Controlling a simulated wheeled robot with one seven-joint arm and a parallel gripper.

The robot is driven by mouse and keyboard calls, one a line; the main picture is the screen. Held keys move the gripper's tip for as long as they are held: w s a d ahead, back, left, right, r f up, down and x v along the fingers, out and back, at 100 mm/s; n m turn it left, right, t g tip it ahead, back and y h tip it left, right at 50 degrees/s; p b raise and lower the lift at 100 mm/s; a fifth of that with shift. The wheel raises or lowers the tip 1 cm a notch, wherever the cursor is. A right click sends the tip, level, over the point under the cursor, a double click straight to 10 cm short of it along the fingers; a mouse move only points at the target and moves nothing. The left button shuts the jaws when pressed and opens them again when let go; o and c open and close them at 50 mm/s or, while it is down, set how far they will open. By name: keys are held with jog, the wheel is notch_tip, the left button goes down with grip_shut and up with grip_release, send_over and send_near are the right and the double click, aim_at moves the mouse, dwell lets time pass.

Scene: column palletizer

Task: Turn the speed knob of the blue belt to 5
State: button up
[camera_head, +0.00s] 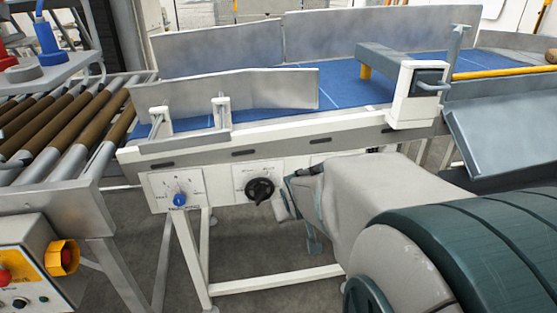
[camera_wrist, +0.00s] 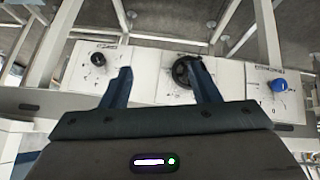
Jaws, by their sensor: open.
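The blue belt (camera_head: 345,88) runs across the head view above a white frame. Under it, one panel carries a blue knob (camera_head: 179,199) and the panel to its right a larger black knob (camera_head: 260,190). The wrist view, seen from the other way up, shows the black knob (camera_wrist: 182,72) in the middle, the blue knob (camera_wrist: 279,85) at right and a small black knob (camera_wrist: 98,59) at left. The panel lettering is too small to read. My gripper (camera_wrist: 160,68) is open and empty; one finger overlaps the black knob's edge, and I cannot tell whether they touch.
A roller conveyor (camera_head: 60,125) stands at left. A control box (camera_head: 35,265) with a yellow-collared button is at lower left. Frame legs (camera_head: 190,260) stand below the panels. A grey metal tray (camera_head: 505,125) is at right.

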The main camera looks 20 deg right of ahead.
jog(key=w+d+f+t+h+b, duration=0.1)
jog(key=d+f+t+b, duration=0.45)
jog(key=d, duration=0.45)
jog(key=w+d+f+t+b, duration=0.2)
jog(key=d+f+t+b, duration=0.4)
jog(key=d, duration=0.4)
jog(key=shift+g, duration=0.55)
jog(key=b+x, duration=0.1)
jog(key=x, duration=1.2)
jog(key=shift+f, duration=0.15)
jog(key=c, duration=1)
